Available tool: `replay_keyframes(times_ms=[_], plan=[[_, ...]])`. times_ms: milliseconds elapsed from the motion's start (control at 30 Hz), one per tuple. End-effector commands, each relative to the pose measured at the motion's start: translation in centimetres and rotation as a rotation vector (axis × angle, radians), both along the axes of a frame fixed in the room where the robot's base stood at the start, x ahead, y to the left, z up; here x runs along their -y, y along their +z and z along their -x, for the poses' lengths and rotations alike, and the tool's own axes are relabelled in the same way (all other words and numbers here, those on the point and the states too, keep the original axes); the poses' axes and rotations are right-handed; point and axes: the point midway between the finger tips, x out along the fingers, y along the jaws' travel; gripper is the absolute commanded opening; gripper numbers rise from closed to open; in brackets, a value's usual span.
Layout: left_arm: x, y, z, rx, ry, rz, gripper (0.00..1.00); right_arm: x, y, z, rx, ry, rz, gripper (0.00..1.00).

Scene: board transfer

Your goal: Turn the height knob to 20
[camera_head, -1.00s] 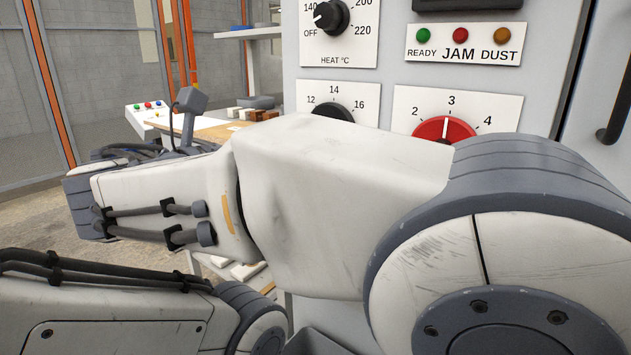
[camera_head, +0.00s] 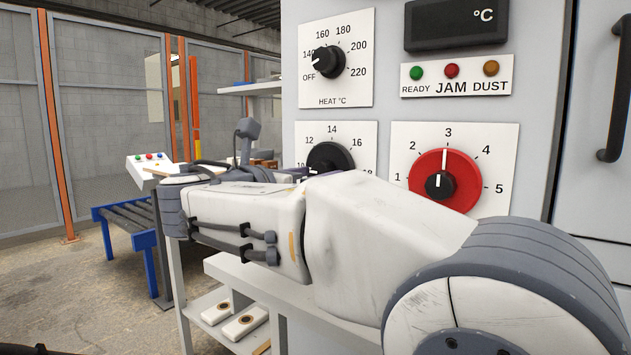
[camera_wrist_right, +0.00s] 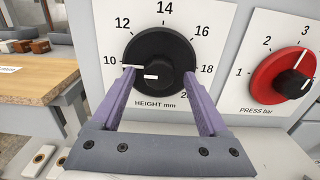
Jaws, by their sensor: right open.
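The black height knob (camera_wrist_right: 160,58) sits on its white dial plate (camera_wrist_right: 212,22) in the right wrist view. A white mark on its rim points near 10. My right gripper (camera_wrist_right: 159,74) is open, its two purple fingers on either side of the knob's lower part. I cannot tell whether they touch it. The head view shows the height knob (camera_head: 331,157) partly hidden behind my right arm, and the right gripper's fingers are mostly hidden there too. My left gripper is not in view.
The red pressure knob (camera_head: 445,180) is right of the height dial, its pointer at 3. The heat knob (camera_head: 327,61) is above, near OFF. A wooden-topped table (camera_wrist_right: 40,82) stands left of the panel. A grey ledge lies below the dials.

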Motion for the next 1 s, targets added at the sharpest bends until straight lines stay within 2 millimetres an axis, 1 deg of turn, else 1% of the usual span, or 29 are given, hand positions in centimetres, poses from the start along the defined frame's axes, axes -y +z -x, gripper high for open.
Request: replay_keyframes(times_ms=[200,233,267,300,367,400,433,467,533,767,1000], plan=[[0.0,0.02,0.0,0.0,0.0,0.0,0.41,0.0,0.02,-0.04,0.0,0.0,0.0,0.78],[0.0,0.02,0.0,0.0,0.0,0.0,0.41,0.0,0.01,-0.04,0.0,0.0,0.0,0.7],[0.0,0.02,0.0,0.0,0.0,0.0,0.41,0.0,0.01,-0.03,0.0,0.0,0.0,0.59],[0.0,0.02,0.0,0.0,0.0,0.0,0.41,0.0,0.01,-0.03,0.0,0.0,0.0,0.43],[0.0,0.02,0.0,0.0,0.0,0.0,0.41,0.01,0.0,-0.02,0.0,0.0,0.0,0.2],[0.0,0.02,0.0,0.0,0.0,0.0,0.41,0.01,0.0,-0.01,0.0,-0.001,0.0,0.05],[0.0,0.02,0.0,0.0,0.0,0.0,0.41,0.01,-0.01,0.0,-0.001,-0.001,-0.001,0.0],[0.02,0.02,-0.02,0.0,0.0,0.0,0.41,0.48,0.03,0.02,-0.001,-0.002,-0.001,0.0],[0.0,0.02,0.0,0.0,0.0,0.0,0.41,0.2,-0.01,0.02,0.0,-0.003,-0.001,0.0],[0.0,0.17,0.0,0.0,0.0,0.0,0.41,0.14,0.02,0.04,0.023,-0.005,-0.035,0.0],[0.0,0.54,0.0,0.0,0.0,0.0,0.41,0.12,0.05,0.02,0.107,-0.006,-0.149,0.0]])
